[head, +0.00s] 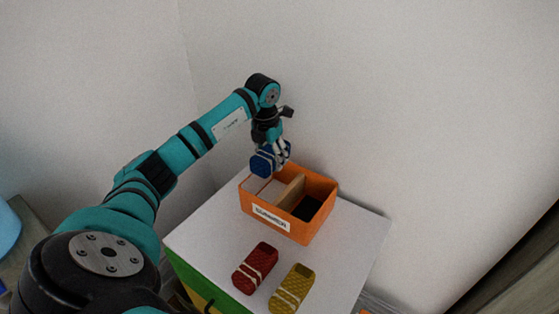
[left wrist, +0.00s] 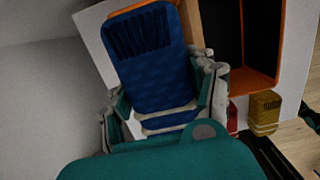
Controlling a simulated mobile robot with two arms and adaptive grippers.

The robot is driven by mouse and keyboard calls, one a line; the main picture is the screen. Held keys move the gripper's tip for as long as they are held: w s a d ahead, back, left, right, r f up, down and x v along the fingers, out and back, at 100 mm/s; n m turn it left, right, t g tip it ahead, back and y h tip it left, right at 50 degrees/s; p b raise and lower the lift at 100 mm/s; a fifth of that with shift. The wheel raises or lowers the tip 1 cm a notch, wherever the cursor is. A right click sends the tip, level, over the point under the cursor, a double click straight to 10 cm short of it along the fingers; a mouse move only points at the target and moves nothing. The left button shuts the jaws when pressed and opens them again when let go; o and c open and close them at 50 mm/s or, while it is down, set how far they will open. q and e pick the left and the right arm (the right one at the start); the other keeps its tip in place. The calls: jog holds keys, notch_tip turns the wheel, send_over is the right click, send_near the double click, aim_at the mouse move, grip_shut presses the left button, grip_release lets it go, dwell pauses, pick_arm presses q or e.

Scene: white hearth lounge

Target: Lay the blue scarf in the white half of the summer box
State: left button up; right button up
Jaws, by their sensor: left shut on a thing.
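The blue scarf (head: 264,162) is a rolled bundle with pale bands, held in my left gripper (head: 273,146). In the left wrist view the scarf (left wrist: 150,65) fills the space between the fingers, which are shut on its sides. The orange summer box (head: 297,230) stands on a white-topped stand and has a "SUMMER" label. A wooden divider (head: 289,193) splits it into a white half (head: 262,187) at left and a black half (head: 308,208) at right. The scarf hangs above the white half's back left edge and appears clear of the box. My right gripper is not visible.
A red rolled scarf (head: 255,268) and a yellow one (head: 291,289) lie on the white top (head: 355,235) in front of the box. White walls stand close behind and left. The top is bare right of the box.

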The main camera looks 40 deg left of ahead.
pick_arm(q)
jog(key=shift+s+f+b, duration=0.2)
jog(key=shift+f+b, duration=0.25)
jog(key=shift+f, duration=0.35)
jog(key=shift+f+b, duration=1)
jog(key=shift+f, duration=0.2)
jog(key=shift+f+b, duration=0.9)
jog(key=shift+f, duration=0.55)
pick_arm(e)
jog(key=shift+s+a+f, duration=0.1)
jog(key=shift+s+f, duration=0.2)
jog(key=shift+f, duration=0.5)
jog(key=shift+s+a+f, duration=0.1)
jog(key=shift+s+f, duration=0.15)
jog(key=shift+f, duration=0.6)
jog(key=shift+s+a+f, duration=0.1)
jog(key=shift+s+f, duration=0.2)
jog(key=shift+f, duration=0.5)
